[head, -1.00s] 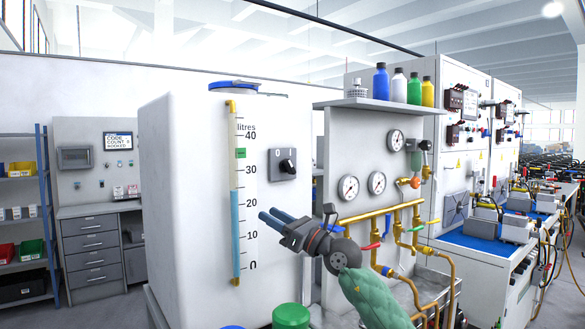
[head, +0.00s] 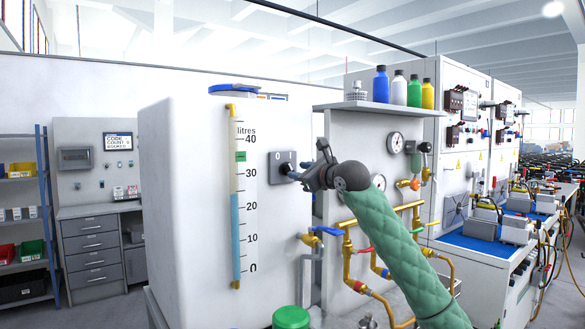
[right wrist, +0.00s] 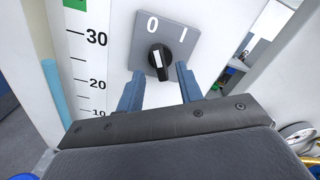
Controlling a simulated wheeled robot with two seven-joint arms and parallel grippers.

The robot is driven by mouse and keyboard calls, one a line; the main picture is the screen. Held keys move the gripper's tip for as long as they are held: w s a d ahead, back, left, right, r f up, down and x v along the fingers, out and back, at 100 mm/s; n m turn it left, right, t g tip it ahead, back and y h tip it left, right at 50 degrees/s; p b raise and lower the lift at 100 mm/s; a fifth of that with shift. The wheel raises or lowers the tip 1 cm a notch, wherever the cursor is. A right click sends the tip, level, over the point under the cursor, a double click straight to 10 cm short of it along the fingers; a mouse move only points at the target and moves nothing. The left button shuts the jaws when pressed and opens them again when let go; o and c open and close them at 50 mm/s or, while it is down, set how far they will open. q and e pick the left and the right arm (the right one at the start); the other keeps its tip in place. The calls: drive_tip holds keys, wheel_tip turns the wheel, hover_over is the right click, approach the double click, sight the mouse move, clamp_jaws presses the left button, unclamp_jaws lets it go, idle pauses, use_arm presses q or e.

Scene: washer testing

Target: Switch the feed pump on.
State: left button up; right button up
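The feed pump switch is a black rotary knob (right wrist: 159,63) on a grey plate (right wrist: 165,42) marked 0 and I, on the white tank's front. Its white pointer line points up towards the 0 in the right wrist view. In the head view the plate (head: 276,168) shows, with the knob partly hidden by my fingers. My right gripper (right wrist: 160,72) is open, its blue fingers on either side of the knob, with gaps showing between them and it. Whether it touches the knob cannot be told. My left gripper is not in view.
The white tank (head: 185,200) has a level tube (head: 235,220) with blue liquid a little above the 20 mark. Right of it are brass pipes (head: 405,206) with valves, a gauge (head: 396,142) and a bottle shelf (head: 375,104). A green lid (head: 291,317) stands below.

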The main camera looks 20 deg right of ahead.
sight(292, 169)
drive_tip(key=shift+p+x, duration=0.5)
drive_tip(key=shift+x, duration=1.55)
clamp_jaws()
